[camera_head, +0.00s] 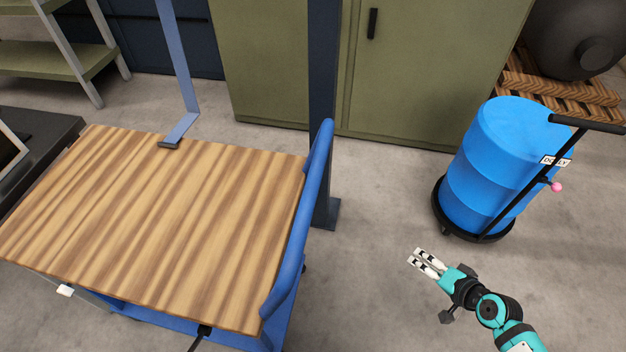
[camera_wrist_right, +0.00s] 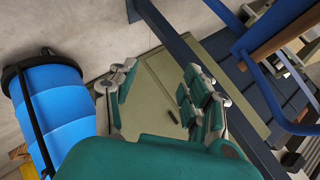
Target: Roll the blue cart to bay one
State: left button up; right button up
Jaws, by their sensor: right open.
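The blue cart has a striped wooden top (camera_head: 160,220) and a blue push handle (camera_head: 303,215) along its right side in the head view. Part of its blue handle (camera_wrist_right: 250,60) also shows at the upper right of the right wrist view. My right gripper (camera_head: 417,260) is open and empty above the floor, to the right of the cart handle and apart from it. In the right wrist view its two fingers (camera_wrist_right: 160,97) are spread with nothing between them. My left gripper is not in view. No bay marking is visible.
A blue barrel (camera_head: 490,165) stands on a black dolly with a handle (camera_head: 590,124) at the right. A dark post (camera_head: 323,100) rises just behind the cart handle. A green cabinet (camera_head: 425,75) stands at the back. Floor between cart and barrel is clear.

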jog(key=w+a+r+t+y, duration=0.1)
jog(key=a+r+y, duration=0.15)
jog(key=r, duration=0.55)
jog(key=a+r+y, duration=0.2)
jog(key=a+r, duration=0.2)
jog(key=r, duration=0.4)
jog(key=n+y, duration=0.1)
jog(key=y, duration=0.3)
send_near(313, 185)
jog(key=s+d, duration=0.3)
jog(key=d, duration=0.3)
jog(key=shift+g, duration=0.4)
jog(key=p+x, duration=0.6)
jog(key=x, duration=1.1)
jog(key=shift+w+a+r, duration=0.15)
jog(key=shift+a, duration=0.05)
jog(key=shift+c, duration=0.3)
grip_shut()
